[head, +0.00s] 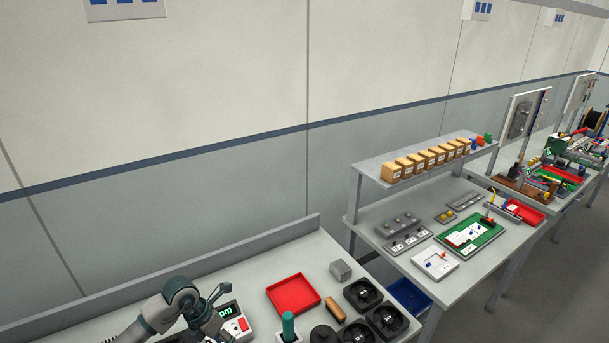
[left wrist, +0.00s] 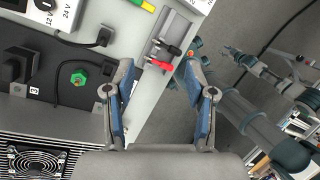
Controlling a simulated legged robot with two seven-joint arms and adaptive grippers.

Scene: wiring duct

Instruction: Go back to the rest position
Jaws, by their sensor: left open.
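My left gripper (left wrist: 157,75) is open in the left wrist view, its two blue-grey fingers apart with nothing held between them.
In the head view a red tray (head: 293,294), a grey block (head: 341,270) and several round black parts (head: 363,293) occupy the near table. A second table at the right carries a shelf (head: 372,174) of tan boxes. A fan (left wrist: 36,163) shows at lower left in the wrist view.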

